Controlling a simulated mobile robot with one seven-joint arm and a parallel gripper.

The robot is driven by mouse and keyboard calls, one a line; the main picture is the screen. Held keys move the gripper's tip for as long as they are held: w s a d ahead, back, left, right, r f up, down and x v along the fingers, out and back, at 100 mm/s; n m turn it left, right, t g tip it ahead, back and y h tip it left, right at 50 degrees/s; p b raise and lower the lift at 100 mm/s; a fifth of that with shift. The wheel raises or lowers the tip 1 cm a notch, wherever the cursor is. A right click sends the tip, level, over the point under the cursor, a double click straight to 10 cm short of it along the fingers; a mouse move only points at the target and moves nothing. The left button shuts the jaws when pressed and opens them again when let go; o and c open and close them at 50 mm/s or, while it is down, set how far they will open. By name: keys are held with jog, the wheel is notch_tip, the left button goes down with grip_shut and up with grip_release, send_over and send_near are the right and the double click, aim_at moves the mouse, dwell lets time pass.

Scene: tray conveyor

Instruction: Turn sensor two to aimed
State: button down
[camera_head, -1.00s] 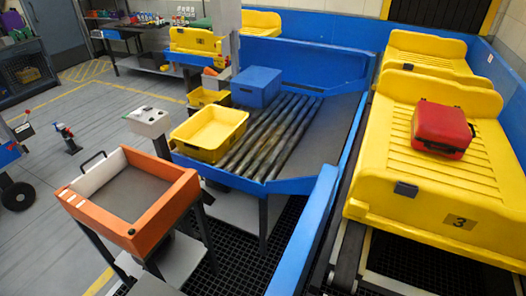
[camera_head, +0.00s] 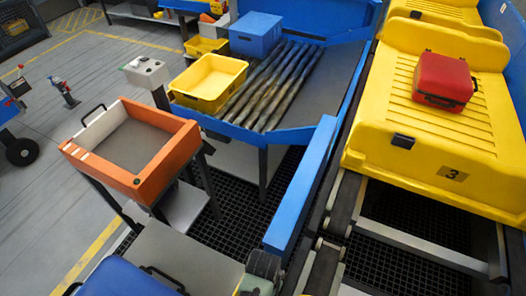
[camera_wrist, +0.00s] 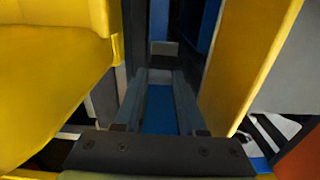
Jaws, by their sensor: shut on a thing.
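My gripper (camera_wrist: 163,76) shows in the wrist view. Its two dark fingers reach forward and close in on a small dark grey block (camera_wrist: 163,48) between their tips. I cannot tell whether this block is sensor two, and no label or aim mark on it is readable. My gripper does not show in the head view. There, a small dark box (camera_head: 403,141) sits on the front left side of the yellow tray (camera_head: 375,165) marked 3. I cannot tell whether it is a sensor.
Yellow walls (camera_wrist: 250,60) stand close on both sides of my gripper. A red case (camera_head: 444,78) lies on tray 3. An orange-rimmed table (camera_head: 150,175), a yellow bin (camera_head: 208,82) and a blue bin (camera_head: 256,34) stand to the left. Dark grating covers the floor between.

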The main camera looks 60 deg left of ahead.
dwell(0.3)
jog(key=shift+c, duration=2.4)
grip_release()
notch_tip(320, 180, up, 13)
jog(key=shift+b, duration=0.4)
jog(key=shift+d, duration=0.1)
